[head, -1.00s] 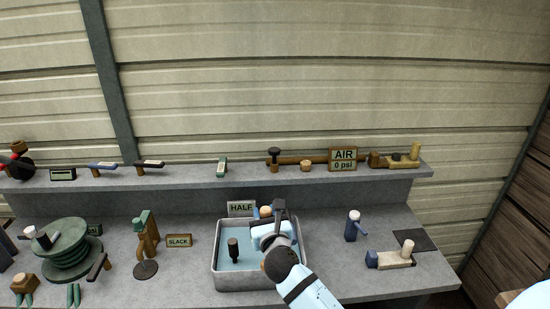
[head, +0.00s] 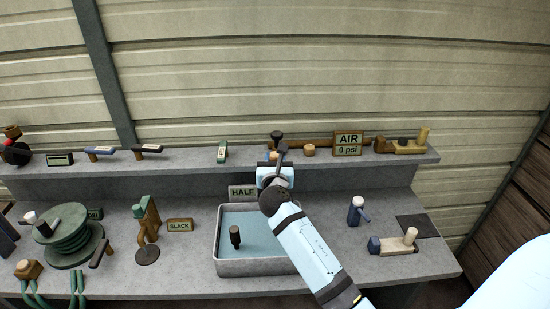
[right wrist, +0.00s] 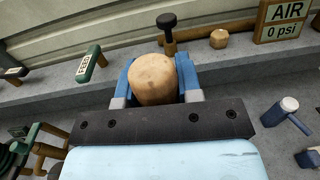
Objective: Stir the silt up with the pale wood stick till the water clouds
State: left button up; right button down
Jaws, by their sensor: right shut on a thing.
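My right gripper (head: 272,163) is up over the back of the basin, near the shelf edge. In the right wrist view its blue fingers (right wrist: 157,80) are shut on the pale wood stick (right wrist: 153,80), of which only the round end shows; the gripper and arm hide most of it in the head view. The metal basin (head: 250,268) stands on the bench and holds blue-grey water (head: 260,222), which looks even in colour. Silt cannot be made out. A dark upright handle (head: 235,236) stands in the basin's left part. My left gripper is not in view.
A HALF sign (head: 242,192) stands behind the basin. The shelf carries an AIR 0 psi sign (head: 348,143), a wooden knob (head: 309,150) and a green lever (head: 222,152). A green reel (head: 68,236) is at left, a blue post (head: 356,210) at right. Bench right of the basin is partly clear.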

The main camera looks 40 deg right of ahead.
notch_tip(320, 180, down, 11)
jog(key=b, duration=0.6)
jog(key=shift+f+b, duration=0.1)
jog(key=shift+b, duration=0.25)
jog(key=shift+f+b, duration=1.05)
jog(key=shift+f, duration=0.65)
